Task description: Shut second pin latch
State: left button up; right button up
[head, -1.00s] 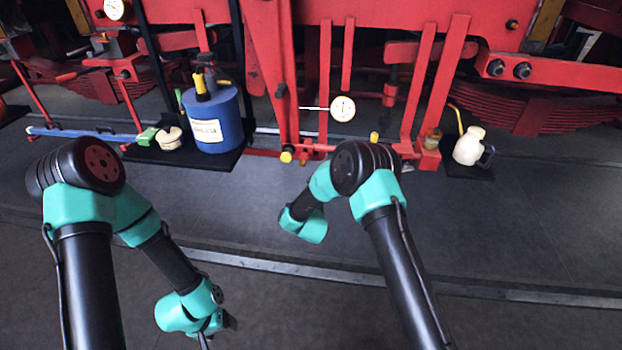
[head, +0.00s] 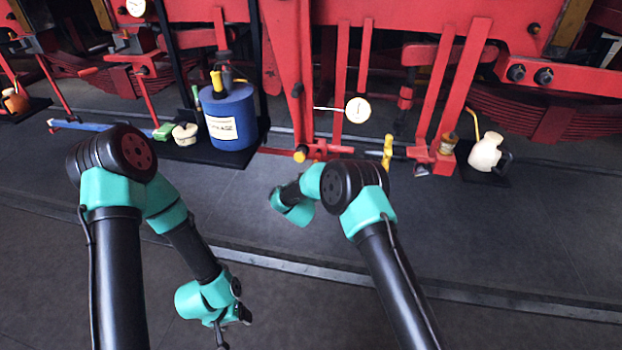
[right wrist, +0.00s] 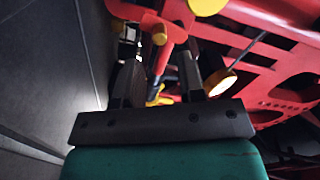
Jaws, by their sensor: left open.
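Two yellow-tipped fittings show low on the red frame in the head view: a yellow knob (head: 300,153) at the foot of a red post and a yellow upright handle (head: 387,150) beside a dark rod. I cannot tell which is the second pin latch. My left gripper (head: 240,314) is low over the floor, open and away from the frame.
A blue labelled drum (head: 231,128) stands on a dark mat at left. A round white dial (head: 358,110) sticks out at centre. A cream jug (head: 486,152) stands at right. The dark floor (head: 500,230) before the frame is clear.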

jog(key=shift+w+d, duration=0.2)
jog(key=shift+w, duration=0.75)
jog(key=shift+w+d, duration=0.2)
jog(key=shift+w, duration=0.8)
jog(key=shift+w+d, duration=0.2)
jog(key=shift+w, duration=0.75)
jog(key=shift+c, duration=0.2)
grip_shut()
